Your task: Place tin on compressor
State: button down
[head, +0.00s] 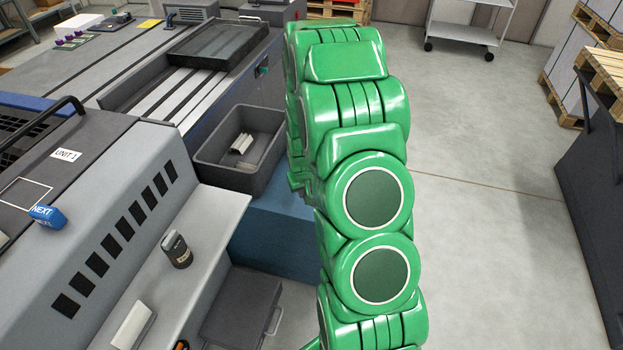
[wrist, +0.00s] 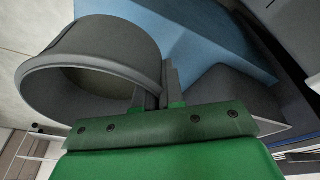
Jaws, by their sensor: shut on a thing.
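My gripper (wrist: 157,92) is shut on the wall of a dark grey, round, hollow vessel, which I take to be the tin (wrist: 115,32). The tin lies tilted to the left of the fingers in the wrist view, with its wide open end toward the lower left. In the head view my green arm hides the gripper and the tin. I cannot make out for sure which thing is the compressor. A blue block (head: 272,236) stands below a grey bin in the head view, and a blue surface (wrist: 195,42) shows behind the tin in the wrist view.
A grey bin (head: 210,163) with light pieces in it sits left of my arm. The floor (head: 490,220) at right is clear. A cart (head: 468,33) stands behind.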

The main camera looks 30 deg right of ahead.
jog(key=shift+w+d+f, duration=0.65)
jog(key=shift+w+f, duration=0.95)
jog(key=shift+w, duration=0.6)
jog(key=shift+w+d+f, duration=0.65)
jog(key=shift+w+f, duration=0.95)
jog(key=shift+w, duration=0.55)
jog(key=shift+w+d+f, duration=0.65)
jog(key=shift+w+f, duration=0.95)
jog(key=shift+w, duration=0.6)
jog(key=shift+w+f, duration=0.1)
jog(key=shift+f, duration=1.55)
jog(key=shift+f, duration=0.1)
jog(key=c, duration=1.3)
grip_release()
jog(key=shift+o, duration=0.2)
